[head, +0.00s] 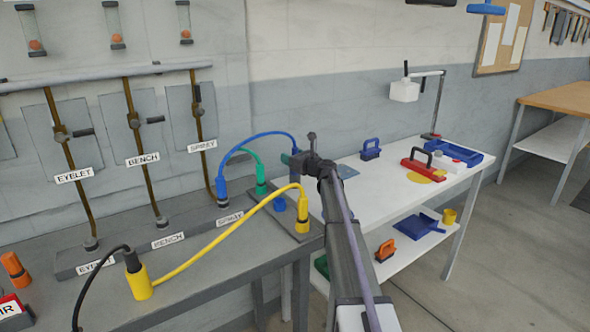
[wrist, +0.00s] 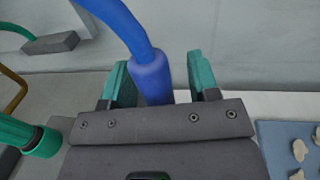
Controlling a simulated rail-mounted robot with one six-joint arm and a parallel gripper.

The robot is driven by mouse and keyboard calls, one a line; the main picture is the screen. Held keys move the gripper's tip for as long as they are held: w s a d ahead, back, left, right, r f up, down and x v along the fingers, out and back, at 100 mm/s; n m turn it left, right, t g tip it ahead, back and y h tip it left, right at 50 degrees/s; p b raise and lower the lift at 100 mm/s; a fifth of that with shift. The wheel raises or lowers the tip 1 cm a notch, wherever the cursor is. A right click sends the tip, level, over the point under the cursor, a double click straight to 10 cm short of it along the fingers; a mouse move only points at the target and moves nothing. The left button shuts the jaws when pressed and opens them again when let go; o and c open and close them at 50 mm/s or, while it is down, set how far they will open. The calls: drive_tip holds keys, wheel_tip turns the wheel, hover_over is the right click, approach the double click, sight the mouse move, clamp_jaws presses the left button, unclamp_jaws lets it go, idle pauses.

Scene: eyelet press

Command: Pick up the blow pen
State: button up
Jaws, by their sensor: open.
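My gripper (head: 290,159) is at the right end of the grey bench, beside the white table. Its jaws are open, with the teal fingers apart in the wrist view (wrist: 159,70). A blue plug-like end (wrist: 152,80) of a blue hose (head: 262,135) stands between the fingers. I cannot tell whether they touch it. Its lower part is hidden by the gripper body. The hose arcs left to a blue plug (head: 221,190) on the bench. I cannot single out a blow pen for certain in either view.
A green plug (head: 261,182) and a yellow plug (head: 303,204) with a looping yellow hose (head: 215,242) stand close to my gripper. The white table (head: 360,205) holds a red tool (head: 422,169) and a blue tray (head: 456,152). Open floor lies at right.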

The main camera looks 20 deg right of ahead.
drive_tip(key=c, duration=0.9)
wheel_tip(320, 180, up, 17)
drive_tip(key=p, duration=1.6)
drive_tip(key=shift+f+p, duration=0.15)
drive_tip(key=shift+p, duration=0.15)
drive_tip(key=shift+f, duration=0.15)
